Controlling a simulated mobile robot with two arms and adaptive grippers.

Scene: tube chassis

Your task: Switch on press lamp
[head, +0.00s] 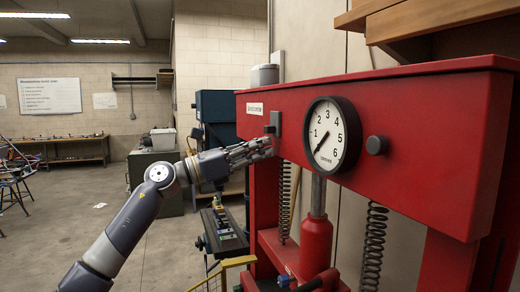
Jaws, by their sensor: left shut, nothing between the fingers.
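The red press (430,135) fills the right side of the head view. A pale grey cylinder (265,76) stands on top of its crossbeam at the left end; I cannot tell for sure whether it is the lamp, and no glow shows on it. A small grey switch-like box (274,122) sits on the beam's front face, left of the gauge. My left gripper (266,147) is shut and empty, its tips just below this box; I cannot tell whether they touch the beam. My right gripper is not in view.
A round gauge (331,137) and a dark knob (376,145) are on the beam. Below hang springs and a red hydraulic jack (316,245). A yellow rail (225,270) stands at the lower front. Open floor (70,235) lies to the left.

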